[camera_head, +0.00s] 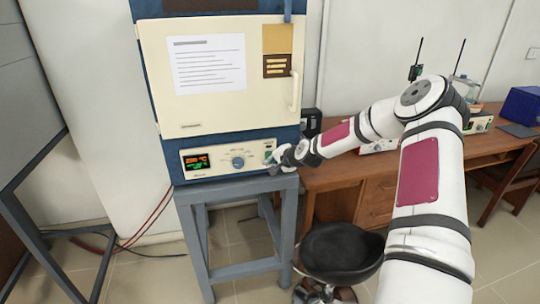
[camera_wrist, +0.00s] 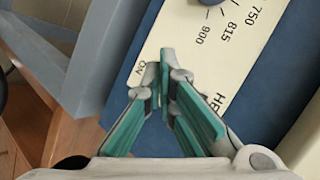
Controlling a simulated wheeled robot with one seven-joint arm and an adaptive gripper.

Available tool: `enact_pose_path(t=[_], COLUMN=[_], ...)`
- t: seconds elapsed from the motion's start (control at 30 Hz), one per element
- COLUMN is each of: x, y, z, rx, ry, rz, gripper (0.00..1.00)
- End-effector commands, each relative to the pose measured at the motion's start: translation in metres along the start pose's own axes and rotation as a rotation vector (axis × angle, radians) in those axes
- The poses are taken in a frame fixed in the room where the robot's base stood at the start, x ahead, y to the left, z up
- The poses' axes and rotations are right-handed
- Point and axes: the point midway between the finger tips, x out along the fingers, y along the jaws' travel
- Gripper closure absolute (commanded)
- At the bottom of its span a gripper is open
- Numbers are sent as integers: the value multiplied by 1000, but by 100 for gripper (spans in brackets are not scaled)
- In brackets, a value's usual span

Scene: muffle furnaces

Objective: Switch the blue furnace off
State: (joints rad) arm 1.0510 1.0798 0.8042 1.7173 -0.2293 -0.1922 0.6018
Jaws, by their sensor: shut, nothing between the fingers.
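The blue furnace (camera_head: 145,60) has a cream door (camera_head: 210,105) that looks closed, with a paper sheet on it. Its control panel (camera_head: 215,166) has a display (camera_head: 196,161) lit in orange and green and a round blue knob (camera_head: 238,162). My gripper (camera_head: 270,158) is at the right end of the panel. In the wrist view my gripper (camera_wrist: 167,62) has its green fingers shut and empty over the panel (camera_wrist: 190,45), beside the printed "ON" and part of "HE". No power switch shows; the fingers may cover it. I cannot tell whether the fingertips touch the panel.
The furnace stands on a grey metal stand (camera_head: 235,190). A black round stool (camera_head: 340,250) is right of the stand, below my arm. A wooden desk (camera_head: 345,175) with instruments and a blue box (camera_head: 522,105) is at the right. Cables (camera_head: 130,240) lie on the floor at left.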

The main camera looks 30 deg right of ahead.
Motion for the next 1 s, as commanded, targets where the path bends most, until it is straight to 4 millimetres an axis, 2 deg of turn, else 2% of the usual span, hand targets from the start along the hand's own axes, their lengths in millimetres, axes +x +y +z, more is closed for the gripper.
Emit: enact_pose_path(t=[0.27, 0.8, 1.0], x=[-1, -33, -34], y=[1, 23, 25], z=[1, 23, 26], rx=[0, 1, -1], ry=[-1, -2, 0], rz=[0, 1, 0], gripper=[100, 100, 100])
